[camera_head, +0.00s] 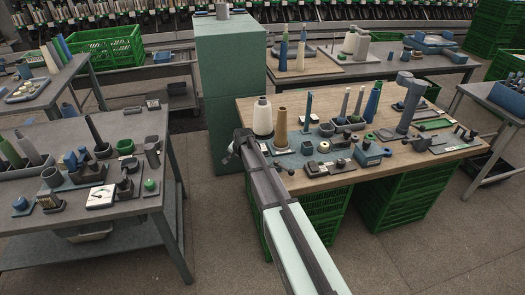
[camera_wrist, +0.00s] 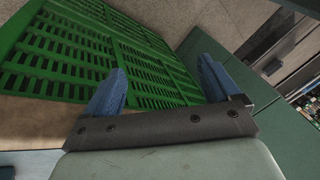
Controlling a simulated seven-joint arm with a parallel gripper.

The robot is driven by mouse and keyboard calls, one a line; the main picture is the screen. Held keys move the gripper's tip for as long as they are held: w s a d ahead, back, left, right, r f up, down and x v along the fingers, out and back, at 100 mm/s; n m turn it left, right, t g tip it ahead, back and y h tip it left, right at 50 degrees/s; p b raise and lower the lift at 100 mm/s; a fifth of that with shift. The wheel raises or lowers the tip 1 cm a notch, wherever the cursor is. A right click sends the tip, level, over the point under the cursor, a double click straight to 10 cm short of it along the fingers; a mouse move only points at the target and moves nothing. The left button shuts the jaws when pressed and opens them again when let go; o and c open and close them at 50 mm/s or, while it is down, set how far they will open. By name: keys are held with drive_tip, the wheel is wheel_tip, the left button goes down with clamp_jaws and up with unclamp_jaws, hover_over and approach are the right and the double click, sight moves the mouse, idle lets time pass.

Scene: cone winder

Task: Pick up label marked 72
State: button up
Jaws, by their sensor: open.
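No label marked 72 can be made out; any markings in the head view are too small to read. Small pale pieces (camera_head: 312,168) lie near the front edge of the wooden table (camera_head: 385,172), and I cannot tell whether they are labels. My gripper (camera_wrist: 160,84) is open, with its two blue fingers apart and nothing between them. In the head view my arm reaches up to the left edge of the wooden table, and the gripper's end (camera_head: 232,148) is in front of the green cabinet.
The green cabinet (camera_head: 228,85) stands close behind my gripper. Green crates (camera_head: 400,195) stand under the wooden table; one crate (camera_wrist: 85,55) fills much of the wrist view. The wooden table is crowded with cones, including a white one (camera_head: 262,117). A grey table (camera_head: 150,203) stands left, across open floor.

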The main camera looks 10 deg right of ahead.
drive_tip(key=w+d+r+m+g, duration=0.1)
drive_tip(key=w+d+r+m, duration=0.3)
drive_tip(key=r, duration=0.6)
wheel_tip(320, 180, up, 10)
drive_tip(key=m+g+h, duration=0.1)
drive_tip(key=m+g, duration=0.3)
drive_tip(key=m, duration=0.2)
hover_over(264, 147)
wheel_tip(264, 147, down, 14)
drive_tip(key=shift+s+r, duration=0.1)
drive_tip(key=c, duration=1.1)
drive_tip(key=shift+r, duration=0.15)
drive_tip(key=shift+c, duration=0.2)
